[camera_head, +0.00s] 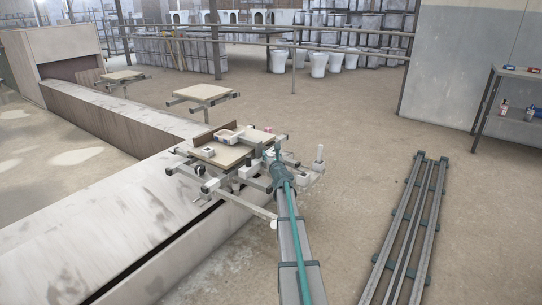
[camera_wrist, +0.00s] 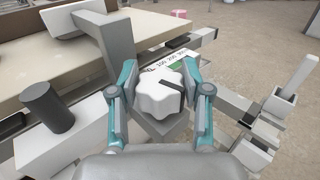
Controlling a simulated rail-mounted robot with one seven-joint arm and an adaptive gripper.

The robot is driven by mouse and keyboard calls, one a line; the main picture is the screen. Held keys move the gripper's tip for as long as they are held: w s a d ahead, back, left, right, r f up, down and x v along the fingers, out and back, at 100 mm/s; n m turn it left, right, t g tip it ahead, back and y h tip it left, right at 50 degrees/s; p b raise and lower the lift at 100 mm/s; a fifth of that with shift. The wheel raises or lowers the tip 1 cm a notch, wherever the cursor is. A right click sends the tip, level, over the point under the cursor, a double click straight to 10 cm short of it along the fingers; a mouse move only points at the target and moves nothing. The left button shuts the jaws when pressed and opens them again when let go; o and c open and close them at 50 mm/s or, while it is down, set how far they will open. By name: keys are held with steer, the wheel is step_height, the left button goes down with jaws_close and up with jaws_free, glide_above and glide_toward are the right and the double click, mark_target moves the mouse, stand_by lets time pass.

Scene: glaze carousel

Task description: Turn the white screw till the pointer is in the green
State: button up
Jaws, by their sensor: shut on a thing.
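The white screw (camera_wrist: 156,96) is a lobed white knob with a dark pointer bar on its right side, in the middle of the wrist view. My gripper (camera_wrist: 160,93) has its two teal-and-grey fingers on either side of the knob and is shut on it. Behind the knob is a white scale plate (camera_wrist: 172,64) with printed numbers and a bit of green; the fingers and knob hide part of it, and I cannot tell where its pointer stands. In the head view my gripper (camera_head: 274,160) is at the carousel's right side, and the knob is too small to make out.
A beige board (camera_wrist: 60,45) and a dark cylinder (camera_wrist: 47,107) lie left of the knob. A pale upright post (camera_wrist: 297,80) stands at right. In the head view, a long conveyor bench (camera_head: 90,230) runs left of the carousel. Floor rails (camera_head: 410,230) lie at right, with open floor around them.

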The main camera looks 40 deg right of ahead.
steer(key=shift+f+m+h+b, duration=0.35)
steer(key=shift+h+b, duration=0.15)
steer(key=shift+b, duration=1.3)
steer(key=shift+r+m+g+h+b, duration=0.1)
steer(key=shift+m+g+h+b, duration=0.25)
steer(key=shift+b, duration=0.7)
steer(key=shift+r+g+b, duration=0.25)
steer(key=shift+b, duration=0.1)
steer(key=o, duration=1.2)
steer(key=v, duration=1.2)
steer(key=shift+a+f, duration=0.1)
steer(key=shift+f, duration=0.05)
